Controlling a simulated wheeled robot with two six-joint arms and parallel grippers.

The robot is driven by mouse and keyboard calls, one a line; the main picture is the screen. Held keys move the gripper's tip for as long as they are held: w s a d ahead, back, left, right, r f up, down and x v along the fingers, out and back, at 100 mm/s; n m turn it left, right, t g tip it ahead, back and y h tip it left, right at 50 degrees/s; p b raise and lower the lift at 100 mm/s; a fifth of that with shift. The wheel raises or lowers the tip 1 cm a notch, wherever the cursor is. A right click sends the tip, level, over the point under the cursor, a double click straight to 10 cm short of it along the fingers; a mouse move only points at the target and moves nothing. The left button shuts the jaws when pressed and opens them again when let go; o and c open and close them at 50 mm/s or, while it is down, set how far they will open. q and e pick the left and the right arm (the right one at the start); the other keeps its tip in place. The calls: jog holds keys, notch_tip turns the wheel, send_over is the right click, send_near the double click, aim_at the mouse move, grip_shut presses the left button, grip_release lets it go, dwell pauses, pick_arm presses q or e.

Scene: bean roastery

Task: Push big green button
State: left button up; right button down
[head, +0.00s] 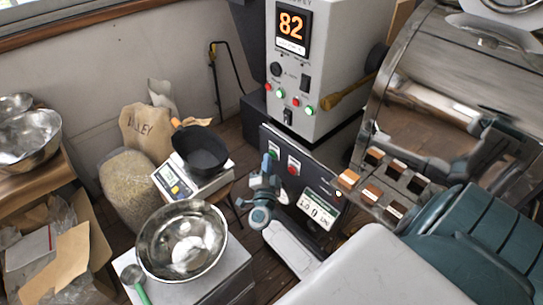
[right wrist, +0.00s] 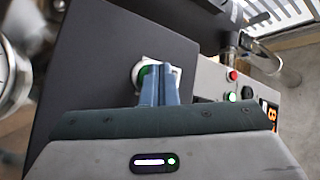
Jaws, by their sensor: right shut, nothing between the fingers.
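The big green button (head: 274,152) is on the dark front panel (head: 305,160) below the grey control box. A red button (head: 294,167) is to its right. My right gripper (head: 268,162) is shut and empty, with its fingertips right by the green button in the head view. In the right wrist view the closed fingers (right wrist: 160,80) overlap the green button (right wrist: 142,76), which has a pale rim and is partly hidden behind them. I cannot tell whether the tips touch it. My left gripper is not in view.
The control box (head: 310,60) above shows 82 and has small red and green buttons. A scale with a black pan (head: 200,150) and a steel bowl (head: 180,240) stand to the left. Sample trays (head: 372,188) and the roaster drum (head: 420,110) are to the right.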

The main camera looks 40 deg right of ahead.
jog(key=shift+s+a, duration=0.1)
jog(key=shift+a, duration=0.55)
jog(key=shift+a, duration=0.1)
jog(key=shift+s+a, duration=0.2)
jog(key=shift+a, duration=2.2)
